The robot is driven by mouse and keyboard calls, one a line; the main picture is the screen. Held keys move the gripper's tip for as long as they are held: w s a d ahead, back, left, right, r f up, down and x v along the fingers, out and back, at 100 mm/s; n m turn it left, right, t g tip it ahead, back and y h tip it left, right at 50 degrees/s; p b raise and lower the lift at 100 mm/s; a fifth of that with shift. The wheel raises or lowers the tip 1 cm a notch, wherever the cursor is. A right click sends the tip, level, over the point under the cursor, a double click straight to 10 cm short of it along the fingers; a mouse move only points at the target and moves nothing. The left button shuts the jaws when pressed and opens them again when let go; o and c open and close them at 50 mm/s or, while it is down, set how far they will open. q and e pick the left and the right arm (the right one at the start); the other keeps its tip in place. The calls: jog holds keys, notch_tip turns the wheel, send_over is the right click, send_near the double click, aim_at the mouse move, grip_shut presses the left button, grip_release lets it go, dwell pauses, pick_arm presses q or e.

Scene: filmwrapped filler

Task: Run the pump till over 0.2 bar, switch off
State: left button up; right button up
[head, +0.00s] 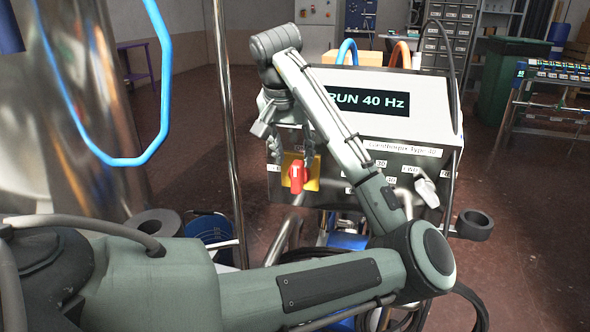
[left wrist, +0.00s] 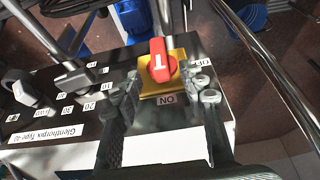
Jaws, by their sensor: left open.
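The pump's control box (head: 405,150) stands ahead, and its lit display (head: 365,100) reads "RUN 40 Hz". The red rotary switch (head: 297,178) sits on a yellow plate at the panel's left; its handle stands upright in the head view. In the left wrist view the switch (left wrist: 161,63) lies beyond the fingertips, with ON and OFF labels beside its plate. My left gripper (head: 289,142) is open and empty, its fingers spread to either side of the switch; contact cannot be told. No pressure reading is legible. My right gripper is out of view.
A thin steel post (head: 225,130) and a large shiny tank (head: 85,110) stand at left, with a blue hose (head: 165,70) looping before them. A dark ring holder (head: 474,224) sticks out right of the box. Open floor lies further right.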

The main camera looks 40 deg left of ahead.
aim_at(297, 175)
pick_arm(q)
jog(key=x, duration=0.7)
jog(key=shift+f, duration=0.15)
grip_shut()
